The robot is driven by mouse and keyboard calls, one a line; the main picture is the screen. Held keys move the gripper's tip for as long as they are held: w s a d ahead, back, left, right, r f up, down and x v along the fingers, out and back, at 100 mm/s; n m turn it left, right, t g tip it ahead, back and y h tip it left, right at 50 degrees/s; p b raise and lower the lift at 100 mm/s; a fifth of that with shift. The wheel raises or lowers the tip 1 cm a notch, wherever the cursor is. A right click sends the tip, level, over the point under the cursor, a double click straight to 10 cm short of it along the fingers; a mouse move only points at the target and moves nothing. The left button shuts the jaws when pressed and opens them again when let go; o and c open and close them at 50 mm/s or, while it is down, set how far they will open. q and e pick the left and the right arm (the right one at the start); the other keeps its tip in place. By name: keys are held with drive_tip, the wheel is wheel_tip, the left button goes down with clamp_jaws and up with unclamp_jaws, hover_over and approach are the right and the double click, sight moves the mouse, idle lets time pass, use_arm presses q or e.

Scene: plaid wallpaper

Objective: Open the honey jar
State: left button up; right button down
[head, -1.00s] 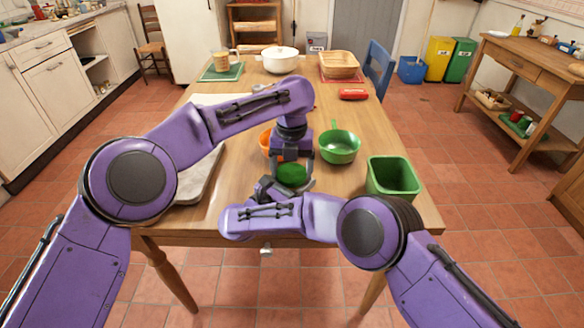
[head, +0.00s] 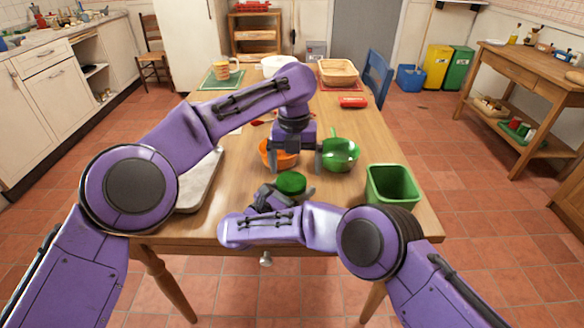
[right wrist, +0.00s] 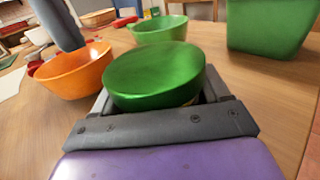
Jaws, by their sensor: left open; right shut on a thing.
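The honey jar shows mainly as its round green lid (head: 291,183) near the table's front edge; the lid also fills the middle of the right wrist view (right wrist: 155,75). Only a sliver of the jar's body shows under the lid, and I cannot tell whether the lid is loose. My right gripper (head: 283,197) is shut on the jar below the lid; its jaws also show in the right wrist view (right wrist: 165,110). My left gripper (head: 296,163) points down above the lid, its fingers spread wide, empty and apart from it.
An orange bowl (head: 268,155) and a green pan (head: 340,157) stand just behind the jar. A green bin (head: 392,182) is at the table's right front. A pale board (head: 200,185) lies at the left. A red item (head: 353,102) and a basket (head: 338,71) are farther back.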

sight(291, 181)
use_arm(q)
drive_tip(key=r+m, duration=0.3)
drive_tip(key=shift+w+a+r, duration=0.2)
drive_tip(key=shift+a+r, duration=0.05)
drive_tip(key=shift+a, duration=0.05)
drive_tip(key=f, duration=0.8)
drive_tip(key=shift+a, duration=0.2)
drive_tip(key=c, duration=1.1)
drive_tip(key=shift+o, duration=0.2)
drive_tip(key=n, duration=0.3)
drive_tip(key=o, duration=1.1)
drive_tip(key=shift+c, duration=0.2)
drive_tip(key=shift+r, duration=2.35)
use_arm(e)
unclamp_jaws()
use_arm(q)
drive_tip(key=shift+f, duration=0.15)
use_arm(e)
drive_tip(key=shift+a, duration=0.1)
